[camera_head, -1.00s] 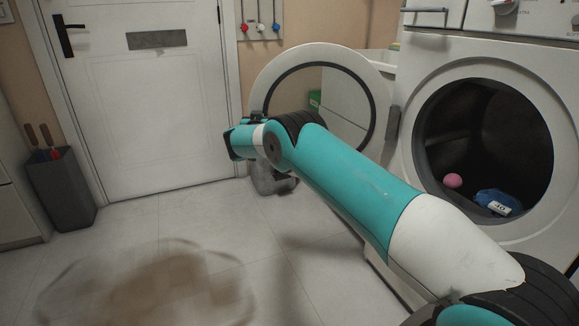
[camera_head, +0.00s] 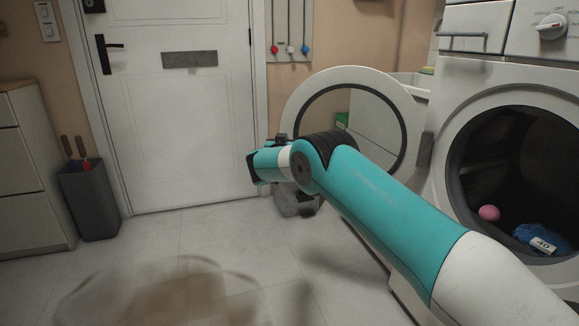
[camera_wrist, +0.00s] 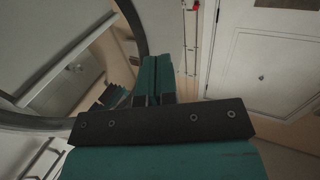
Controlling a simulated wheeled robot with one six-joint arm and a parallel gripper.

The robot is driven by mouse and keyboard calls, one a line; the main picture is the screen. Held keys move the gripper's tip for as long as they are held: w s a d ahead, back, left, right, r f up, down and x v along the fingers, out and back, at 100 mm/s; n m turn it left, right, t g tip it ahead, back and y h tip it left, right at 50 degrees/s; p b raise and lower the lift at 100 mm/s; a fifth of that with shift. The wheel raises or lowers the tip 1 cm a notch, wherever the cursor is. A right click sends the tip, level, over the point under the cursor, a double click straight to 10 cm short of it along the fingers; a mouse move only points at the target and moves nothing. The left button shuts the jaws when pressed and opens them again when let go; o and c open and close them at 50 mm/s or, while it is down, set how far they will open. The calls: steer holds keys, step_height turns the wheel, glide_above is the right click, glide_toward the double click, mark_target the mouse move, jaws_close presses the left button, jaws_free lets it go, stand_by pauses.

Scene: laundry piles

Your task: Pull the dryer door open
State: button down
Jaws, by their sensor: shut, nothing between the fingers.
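The dryer door (camera_head: 355,76), a white ring with a dark inner rim and a clear centre, stands wide open, swung to the left of the dryer (camera_head: 458,88). The round drum opening is exposed; a pink ball (camera_head: 489,213) and a blue item with a white label (camera_head: 540,240) lie inside. My teal arm crosses in front of the door's lower part. In the wrist view my gripper (camera_wrist: 157,62) is shut and empty, with part of the door's dark rim (camera_wrist: 134,28) to its left. I see no clear contact with the door.
A white room door (camera_head: 170,120) stands at the back left. A grey bin (camera_head: 90,205) with tool handles stands by a cabinet (camera_head: 28,185). A grey bundle (camera_head: 294,201) lies on the floor below my wrist. A blurred brown patch covers the near floor; other tiles look clear.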

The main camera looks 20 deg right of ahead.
steer(key=s+a+r+n+g+y+p, duration=0.1)
steer(key=s+a+r+n+g+y, duration=0.15)
steer(key=s+a, duration=0.45)
steer(key=s+a+r+n+g+y, duration=0.1)
steer(key=s+a+g+y, duration=0.25)
steer(key=s, duration=0.85)
steer(key=s+a+r+n+g+y+p, duration=0.1)
steer(key=s+a+r+n+g+y, duration=0.2)
steer(key=s, duration=0.6)
steer(key=s+a+r+n+g+y, duration=0.1)
steer(key=s+a+n+g+y, duration=0.15)
steer(key=s, duration=1.25)
steer(key=s+a+n+g+y, duration=0.2)
steer(key=s+a+n+g, duration=0.15)
steer(key=s, duration=1.15)
step_height(320, 180, up, 31)
steer(key=p, duration=3)
steer(key=shift+s+f+n, duration=0.15)
steer(key=shift+s+n, duration=0.2)
steer(key=shift+s, duration=0.1)
steer(key=shift+d+f, duration=0.1)
